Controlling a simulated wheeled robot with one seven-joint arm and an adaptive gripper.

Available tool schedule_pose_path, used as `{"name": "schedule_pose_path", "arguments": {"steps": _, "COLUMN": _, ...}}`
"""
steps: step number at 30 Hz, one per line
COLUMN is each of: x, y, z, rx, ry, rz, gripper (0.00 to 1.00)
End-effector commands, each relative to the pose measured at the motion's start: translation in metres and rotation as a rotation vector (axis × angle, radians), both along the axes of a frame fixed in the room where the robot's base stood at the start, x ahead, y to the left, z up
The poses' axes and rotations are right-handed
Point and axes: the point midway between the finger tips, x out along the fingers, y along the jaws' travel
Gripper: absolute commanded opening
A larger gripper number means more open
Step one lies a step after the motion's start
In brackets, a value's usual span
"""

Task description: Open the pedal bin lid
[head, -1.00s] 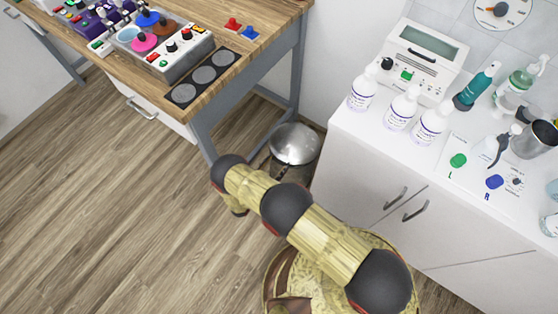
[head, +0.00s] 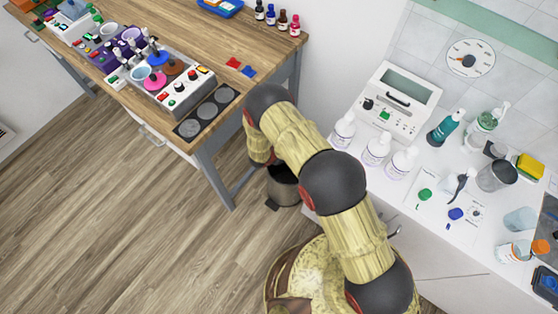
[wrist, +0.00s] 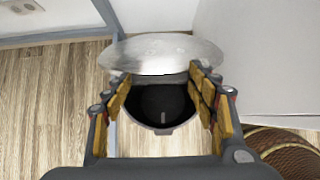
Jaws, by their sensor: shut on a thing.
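The pedal bin (head: 285,187) stands on the floor between the wooden table and the white cabinet. Its pedal (head: 271,204) shows at floor level. In the head view my arm hides its top. In the wrist view the silver lid (wrist: 155,52) is tilted up, and the dark inside of the bin (wrist: 165,105) shows below it. My gripper (wrist: 160,76) is at the lid's lower edge, with one finger on each side, shut on the lid. The exact contact is hard to see. My gripper is hidden behind my arm in the head view.
The wooden table (head: 150,108) with its grey legs stands close on the left of the bin. The white cabinet (head: 440,235), with bottles (head: 376,150) and a device on top, is close on the right. The wooden floor (head: 130,235) at the left front is clear.

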Motion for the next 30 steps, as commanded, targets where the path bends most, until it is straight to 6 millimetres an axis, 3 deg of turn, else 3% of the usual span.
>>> {"name": "schedule_pose_path", "arguments": {"steps": 3, "x": 0.021, "y": -0.019, "z": 0.019, "rx": 0.071, "ry": 0.082, "rz": -0.01, "gripper": 0.12}}
{"name": "schedule_pose_path", "arguments": {"steps": 12, "x": 0.059, "y": -0.048, "z": 0.038, "rx": 0.082, "ry": 0.106, "rz": -0.003, "gripper": 0.12}}
{"name": "schedule_pose_path", "arguments": {"steps": 30, "x": 0.065, "y": -0.051, "z": 0.041, "rx": 0.079, "ry": 0.106, "rz": -0.001, "gripper": 0.12}}
